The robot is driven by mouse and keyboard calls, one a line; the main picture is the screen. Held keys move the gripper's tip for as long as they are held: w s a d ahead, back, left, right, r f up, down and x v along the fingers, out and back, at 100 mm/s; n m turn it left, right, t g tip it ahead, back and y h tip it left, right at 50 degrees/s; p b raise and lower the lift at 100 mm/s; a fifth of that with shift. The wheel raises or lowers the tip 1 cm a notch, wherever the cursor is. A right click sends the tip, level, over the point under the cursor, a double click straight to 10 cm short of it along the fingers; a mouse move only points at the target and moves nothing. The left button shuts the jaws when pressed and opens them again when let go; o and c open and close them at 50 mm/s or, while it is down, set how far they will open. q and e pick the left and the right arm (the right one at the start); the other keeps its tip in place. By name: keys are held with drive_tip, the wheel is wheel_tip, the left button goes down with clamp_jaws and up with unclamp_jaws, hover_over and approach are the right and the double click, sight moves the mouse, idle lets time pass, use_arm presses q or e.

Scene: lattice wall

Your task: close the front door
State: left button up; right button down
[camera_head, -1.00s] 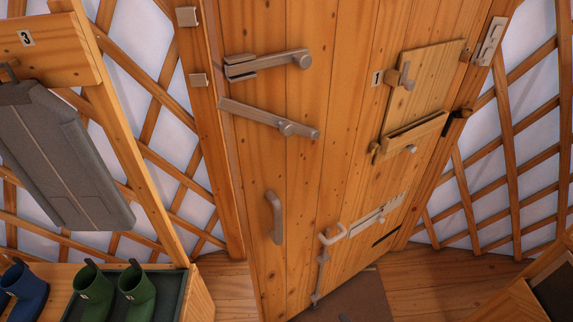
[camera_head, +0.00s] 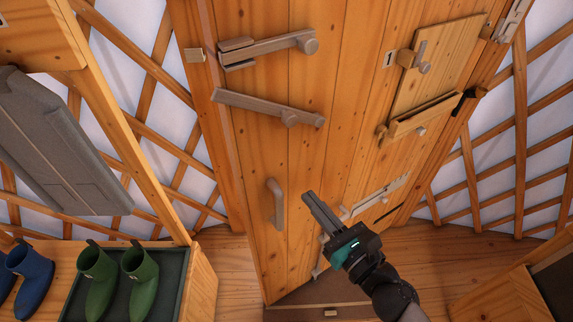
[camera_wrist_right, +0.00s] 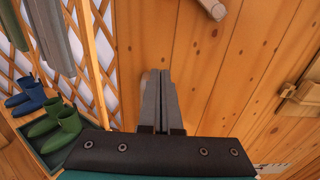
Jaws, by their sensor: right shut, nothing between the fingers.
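The wooden front door (camera_head: 312,142) stands ajar, its left edge out from the frame and its lower left corner toward me. A grey upright pull handle (camera_head: 275,203) is low near that left edge. Two grey latch bars, the upper (camera_head: 268,48) and the lower (camera_head: 268,108), are above it. My right gripper (camera_head: 308,197) is shut and empty, in front of the door just right of the pull handle. The right wrist view shows its fingers (camera_wrist_right: 160,78) together, pointing at the planks; contact cannot be told. My left gripper is not in view.
A bench with blue boots (camera_head: 28,272) and green boots (camera_head: 142,279) in a dark tray stands at the left. A grey padded item (camera_head: 60,150) hangs above it. Lattice wall (camera_head: 478,165) flanks the door. A wooden box (camera_head: 515,295) is at the lower right.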

sight(279, 160)
drive_tip(key=p+x, duration=0.1)
drive_tip(key=x, duration=0.9)
